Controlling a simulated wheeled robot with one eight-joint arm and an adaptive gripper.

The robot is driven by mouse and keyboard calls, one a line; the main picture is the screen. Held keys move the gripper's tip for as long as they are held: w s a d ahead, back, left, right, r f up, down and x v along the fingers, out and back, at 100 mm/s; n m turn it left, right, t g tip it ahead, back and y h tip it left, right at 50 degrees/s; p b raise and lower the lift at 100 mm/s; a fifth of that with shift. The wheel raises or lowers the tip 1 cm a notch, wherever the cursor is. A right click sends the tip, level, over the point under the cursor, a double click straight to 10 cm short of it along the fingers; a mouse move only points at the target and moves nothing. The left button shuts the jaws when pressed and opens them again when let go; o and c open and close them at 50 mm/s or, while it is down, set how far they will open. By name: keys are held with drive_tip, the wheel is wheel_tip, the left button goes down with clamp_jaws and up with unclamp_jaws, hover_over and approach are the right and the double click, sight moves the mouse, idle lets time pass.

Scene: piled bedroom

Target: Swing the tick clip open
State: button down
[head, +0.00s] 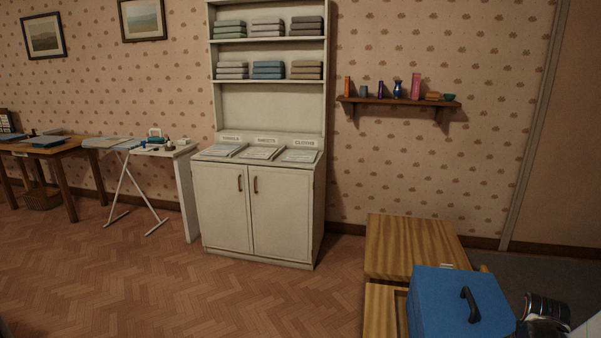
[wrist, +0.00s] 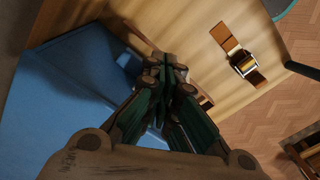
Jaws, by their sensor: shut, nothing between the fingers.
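A brown strap with a shiny metal buckle (wrist: 243,65) lies across a pale wooden surface (wrist: 205,50) in the wrist view. It is the only clip-like thing I can make out, and I cannot tell for sure that it is the tick clip. It looks closed flat against the wood. My gripper (wrist: 166,74) is shut and empty, its fingertips to the left of the buckle and apart from it. A blue case (head: 457,298) with a black handle (head: 470,305) is beside my gripper. It fills the left of the wrist view (wrist: 60,110).
A striped wooden chest (head: 412,245) stands behind the blue case. A white cupboard (head: 222,205) with folded cloths, an ironing board (head: 140,150) and a wooden table (head: 45,148) line the wall. A wall shelf (head: 400,101) holds small objects.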

wheel_tip(320, 180, up, 8)
drive_tip(key=p, duration=0.5)
idle(0.4)
